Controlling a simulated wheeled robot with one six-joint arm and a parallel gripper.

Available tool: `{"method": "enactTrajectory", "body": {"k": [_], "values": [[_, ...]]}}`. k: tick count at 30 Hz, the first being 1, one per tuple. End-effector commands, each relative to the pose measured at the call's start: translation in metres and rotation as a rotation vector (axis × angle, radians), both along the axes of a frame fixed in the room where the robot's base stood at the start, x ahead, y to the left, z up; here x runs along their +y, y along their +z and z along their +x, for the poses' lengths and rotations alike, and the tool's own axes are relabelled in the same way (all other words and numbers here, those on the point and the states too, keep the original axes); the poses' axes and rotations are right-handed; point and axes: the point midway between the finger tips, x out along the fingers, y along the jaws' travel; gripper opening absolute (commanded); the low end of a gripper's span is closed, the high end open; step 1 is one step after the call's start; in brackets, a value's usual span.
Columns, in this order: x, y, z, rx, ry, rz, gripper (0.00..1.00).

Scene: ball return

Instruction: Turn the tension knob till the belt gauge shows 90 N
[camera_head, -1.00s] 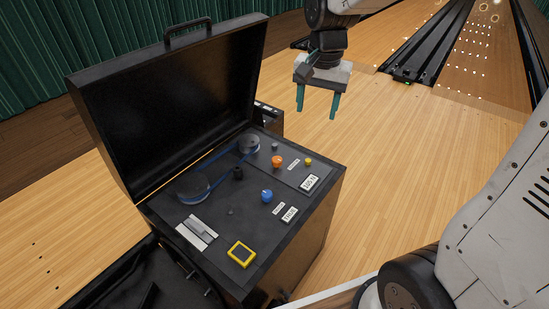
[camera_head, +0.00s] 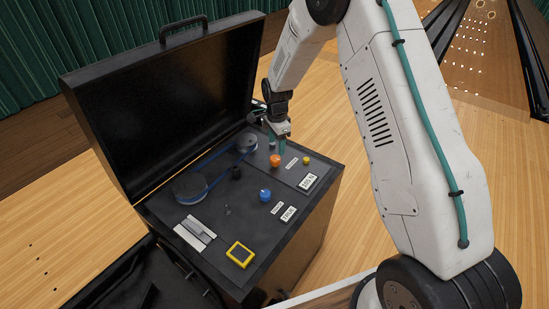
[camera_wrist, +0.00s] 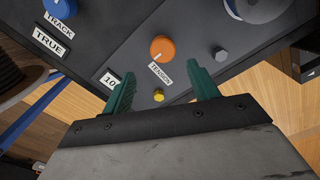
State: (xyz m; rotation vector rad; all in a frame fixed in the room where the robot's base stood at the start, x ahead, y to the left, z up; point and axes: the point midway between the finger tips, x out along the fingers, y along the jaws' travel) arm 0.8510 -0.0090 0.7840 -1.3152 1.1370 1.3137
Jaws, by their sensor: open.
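The orange tension knob (camera_head: 275,160) sits on the dark top panel of the machine. In the wrist view the orange knob (camera_wrist: 163,48) has a "TENSION" label (camera_wrist: 160,73) beside it and a pale pointer mark. A white readout (camera_head: 308,181) is on its side of the panel; in the wrist view this readout (camera_wrist: 109,79) is partly hidden by a finger, and its number cannot be read in full. My gripper (camera_head: 276,146) is open and empty, above the panel just behind the knob. In the wrist view the knob shows beyond and between the green fingertips of my gripper (camera_wrist: 160,72), apart from them.
A blue knob (camera_head: 265,195) with a "TRACK" label and a "TRUE" readout (camera_wrist: 48,42) is nearby. A yellow button (camera_wrist: 158,95) and a grey stud (camera_wrist: 221,55) flank the orange knob. Belt pulleys (camera_head: 190,186) and the raised lid (camera_head: 170,105) stand behind.

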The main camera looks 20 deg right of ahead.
Motion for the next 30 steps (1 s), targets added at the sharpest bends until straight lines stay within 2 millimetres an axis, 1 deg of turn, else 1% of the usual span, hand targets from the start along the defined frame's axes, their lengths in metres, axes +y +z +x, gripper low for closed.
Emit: {"method": "enactTrajectory", "body": {"k": [4, 9, 12, 15, 19, 26, 27, 29, 30], "values": [[0.002, -0.019, 0.0, 0.003, 0.002, 0.0, 0.59], [0.002, -0.047, -0.001, 0.003, 0.003, 0.0, 0.59], [0.002, -0.061, -0.001, 0.003, 0.003, 0.0, 0.59], [0.002, -0.07, -0.001, 0.002, 0.003, 0.0, 0.59], [0.002, -0.075, -0.001, 0.002, 0.003, 0.0, 0.59], [0.002, -0.075, 0.0, 0.001, 0.004, 0.0, 0.59], [0.002, -0.075, 0.0, 0.001, 0.004, 0.0, 0.48], [0.002, -0.075, 0.0, 0.001, 0.004, 0.0, 0.32], [0.002, -0.075, 0.0, 0.001, 0.004, 0.0, 0.2]]}}
